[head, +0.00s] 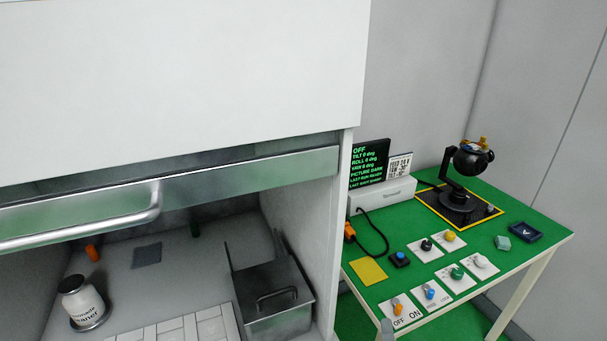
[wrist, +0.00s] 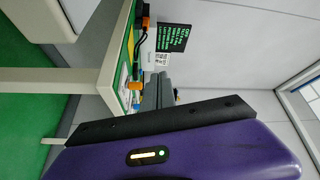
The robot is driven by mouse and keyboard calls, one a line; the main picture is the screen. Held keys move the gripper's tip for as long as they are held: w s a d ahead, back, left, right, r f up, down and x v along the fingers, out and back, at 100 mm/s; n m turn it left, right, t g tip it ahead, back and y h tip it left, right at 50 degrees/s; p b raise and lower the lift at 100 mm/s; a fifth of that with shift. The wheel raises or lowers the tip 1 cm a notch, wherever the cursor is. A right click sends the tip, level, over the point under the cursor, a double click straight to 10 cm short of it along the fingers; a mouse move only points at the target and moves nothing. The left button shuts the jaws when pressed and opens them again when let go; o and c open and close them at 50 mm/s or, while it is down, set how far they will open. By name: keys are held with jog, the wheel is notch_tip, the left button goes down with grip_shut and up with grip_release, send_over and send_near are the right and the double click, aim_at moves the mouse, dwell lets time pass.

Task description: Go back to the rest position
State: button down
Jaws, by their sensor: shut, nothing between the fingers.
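My gripper (wrist: 158,88) shows in the wrist view as grey fingers closed together with nothing held, beyond the purple and black wrist housing. In that view the fingertips appear close to an orange knob (wrist: 134,86) at the edge of the green table; I cannot tell if they touch. The rest of my arm is out of that view.
The green table (head: 535,232) carries several knob plates, a black gimbal camera (head: 470,160) and a dark screen (head: 369,164) reading OFF. A white cabinet with a raised front (head: 180,80) stands left, holding a metal box (head: 275,296) and a white jar (head: 82,300).

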jog(key=s+r+n+g+y, duration=0.1)
jog(key=s+r+n, duration=0.2)
jog(key=s, duration=0.9)
jog(key=s+r+n+g, duration=0.1)
jog(key=s+r+n, duration=0.3)
jog(key=s, duration=0.9)
jog(key=s+r+n+g+y, duration=0.1)
jog(key=s+r+n, duration=0.3)
jog(key=s+n, duration=0.5)
jog(key=shift+s+d+g+y, duration=0.2)
jog(key=shift+s+g+y, duration=0.15)
jog(key=shift+s, duration=1.7)
